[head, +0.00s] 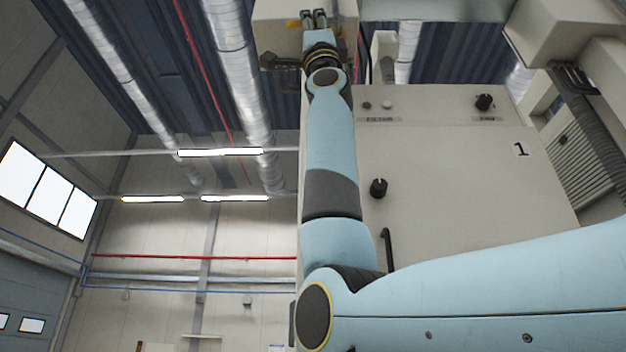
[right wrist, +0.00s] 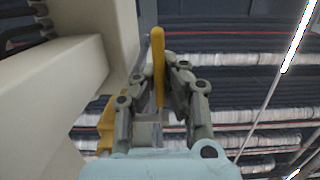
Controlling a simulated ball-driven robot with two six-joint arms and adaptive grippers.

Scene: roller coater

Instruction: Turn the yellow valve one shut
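A yellow valve handle (right wrist: 158,65) stands as a narrow upright bar in the right wrist view, between the two fingers of my right gripper (right wrist: 158,80). The fingers are close in on both sides of it and appear shut on it. In the head view my right gripper (head: 314,18) is at the top, in front of a beige housing, with its fingers close together. My left gripper is in neither view.
A yellow part (right wrist: 106,125) shows behind the left finger. A beige cabinet (head: 450,160) marked 1, with black knobs (head: 378,188) and a dark handle (head: 387,250), stands right of my forearm. A dark fitting (head: 281,63) juts out left of my wrist. Left of the arm is open hall.

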